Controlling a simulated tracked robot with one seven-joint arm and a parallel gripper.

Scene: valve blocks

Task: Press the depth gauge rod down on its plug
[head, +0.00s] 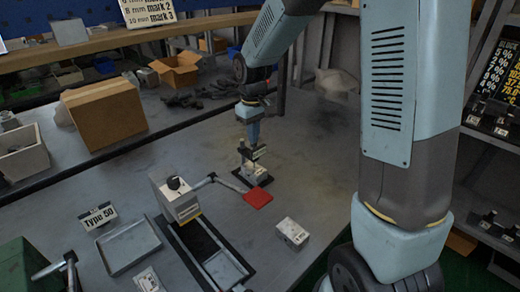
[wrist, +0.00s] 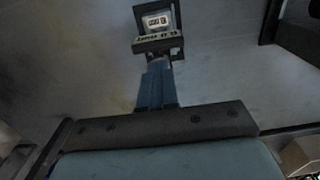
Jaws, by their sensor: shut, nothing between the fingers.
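My gripper (head: 252,141) points straight down over a small pale block (head: 254,172) with a dark upright gauge part on it, standing on a dark base. The fingers are shut and empty. They are at or just above the top of the gauge; I cannot tell whether they touch it. Beyond the bar is a small display (wrist: 157,21) in a dark frame. The rod and plug are too small or hidden to make out.
A loose pale block (head: 292,232) lies front right. A grey tray (head: 128,246) and a Type 50 card (head: 98,216) are left. The bench right of the gauge is clear.

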